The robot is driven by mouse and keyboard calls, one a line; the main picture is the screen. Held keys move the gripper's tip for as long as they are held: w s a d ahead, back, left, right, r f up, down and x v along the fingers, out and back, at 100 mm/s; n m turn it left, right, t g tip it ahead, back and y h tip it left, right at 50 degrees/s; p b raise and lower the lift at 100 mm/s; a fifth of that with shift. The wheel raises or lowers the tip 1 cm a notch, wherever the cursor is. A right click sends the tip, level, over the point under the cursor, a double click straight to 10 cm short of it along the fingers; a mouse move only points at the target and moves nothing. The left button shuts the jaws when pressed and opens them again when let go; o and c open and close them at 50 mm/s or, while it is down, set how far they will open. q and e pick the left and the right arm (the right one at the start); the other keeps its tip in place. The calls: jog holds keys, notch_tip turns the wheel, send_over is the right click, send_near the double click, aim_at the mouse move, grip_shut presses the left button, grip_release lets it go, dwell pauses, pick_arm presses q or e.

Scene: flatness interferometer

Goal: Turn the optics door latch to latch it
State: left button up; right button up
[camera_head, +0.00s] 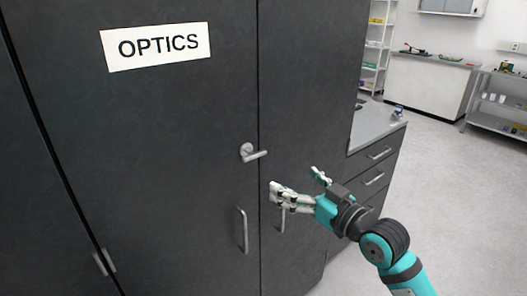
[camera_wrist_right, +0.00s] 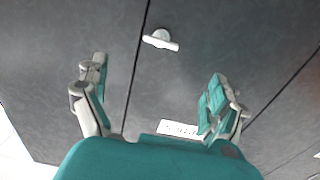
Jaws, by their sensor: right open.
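The optics door latch (camera_head: 250,152) is a small silver lever on a round base, on the dark cabinet door near the seam. Its lever points right, about level, and its tip reaches the seam. My right gripper (camera_head: 297,182) is open and empty, below and right of the latch, apart from it. In the right wrist view the latch (camera_wrist_right: 161,40) lies ahead of and between the two spread fingers (camera_wrist_right: 160,75), not touched. My left gripper is not in view.
A white OPTICS sign (camera_head: 156,46) is on the door above the latch. A vertical door handle (camera_head: 243,230) sits below it; another handle (camera_head: 282,220) is partly behind my gripper. A drawer counter (camera_head: 375,155) stands to the right, with open floor (camera_head: 440,200) beyond.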

aim_at(256, 156)
jog(key=p+x, duration=0.3)
jog(key=x, duration=1.3)
jog(key=shift+f, duration=0.1)
jog(key=c, duration=1.2)
